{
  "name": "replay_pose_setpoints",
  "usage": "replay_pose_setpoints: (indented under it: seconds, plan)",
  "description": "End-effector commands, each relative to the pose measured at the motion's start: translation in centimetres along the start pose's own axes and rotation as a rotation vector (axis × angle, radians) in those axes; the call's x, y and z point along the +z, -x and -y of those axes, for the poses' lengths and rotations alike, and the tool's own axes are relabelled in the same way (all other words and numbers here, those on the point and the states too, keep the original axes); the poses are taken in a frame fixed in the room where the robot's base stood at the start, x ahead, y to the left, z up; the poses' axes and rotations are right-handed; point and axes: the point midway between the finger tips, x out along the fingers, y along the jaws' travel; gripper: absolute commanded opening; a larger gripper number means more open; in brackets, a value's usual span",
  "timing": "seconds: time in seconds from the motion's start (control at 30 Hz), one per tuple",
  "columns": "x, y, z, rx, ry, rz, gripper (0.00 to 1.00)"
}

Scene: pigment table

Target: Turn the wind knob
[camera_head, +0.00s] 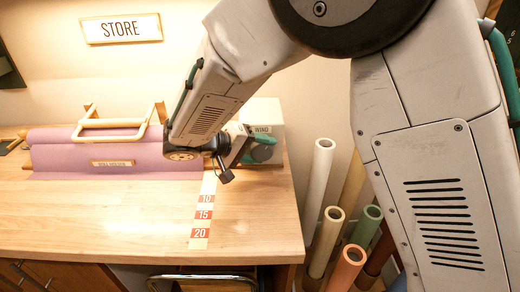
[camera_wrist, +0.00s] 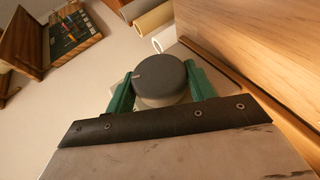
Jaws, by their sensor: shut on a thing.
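The wind knob (camera_wrist: 158,78) is a round dark grey knob with a pale mark on its rim. It sits on the front of a white box labelled WIND (camera_head: 262,115) at the right end of the table. In the wrist view my gripper (camera_wrist: 160,88) has its two green fingers on either side of the knob, shut on it. In the head view my gripper (camera_head: 262,147) is at the box front, and my wrist hides most of the knob.
A pink roll holder (camera_head: 110,150) with a pale handle lies left of my wrist. A strip marked 10, 15, 20 (camera_head: 201,213) runs down the wooden table (camera_head: 110,225). Several coloured tubes (camera_head: 318,180) stand right of the table. The front tabletop is clear.

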Motion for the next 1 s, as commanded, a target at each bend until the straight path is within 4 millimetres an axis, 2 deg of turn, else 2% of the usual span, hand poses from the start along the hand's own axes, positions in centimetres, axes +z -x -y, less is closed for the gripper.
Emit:
replay_pose_setpoints:
  seconds: [0.5,1.0]
  plan:
    - [0.02,-0.03,0.36,0.373,0.157,-0.001,0.32]
    - [0.06,-0.07,0.33,0.483,0.202,0.000,0.32]
